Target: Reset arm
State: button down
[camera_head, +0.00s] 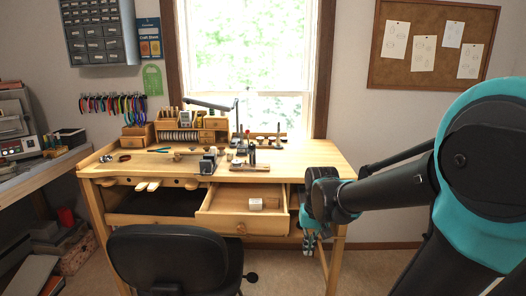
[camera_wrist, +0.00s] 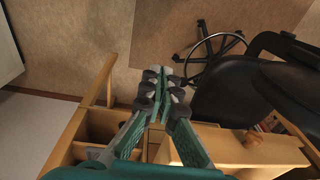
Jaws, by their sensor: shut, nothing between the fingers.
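My gripper (camera_head: 309,243) points down beside the right end of the open drawer (camera_head: 222,222), in front of the bench's right side. In the wrist view my gripper's teal fingers (camera_wrist: 160,78) are closed together with nothing between them. The drawer front and its knob (camera_wrist: 252,138) lie to the right of the fingers in that view. My arm reaches in from the right of the head view, bent at the elbow. Whether the gripper touches the drawer or bench is hard to tell.
The wooden workbench (camera_head: 310,158) carries small tools and stands. A small pale block (camera_head: 256,204) lies in the open drawer. A black chair (camera_head: 170,258) stands in front of the bench, and its wheeled base (camera_wrist: 208,48) shows in the wrist view. Floor right of the bench is clear.

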jog(key=s+d+f+t, duration=0.3)
jog(key=s+d+f, duration=0.2)
jog(key=s+f, duration=0.1)
jog(key=shift+s+f+h, duration=0.15)
jog(key=shift+f+h, duration=0.15)
jog(key=shift+f, duration=0.05)
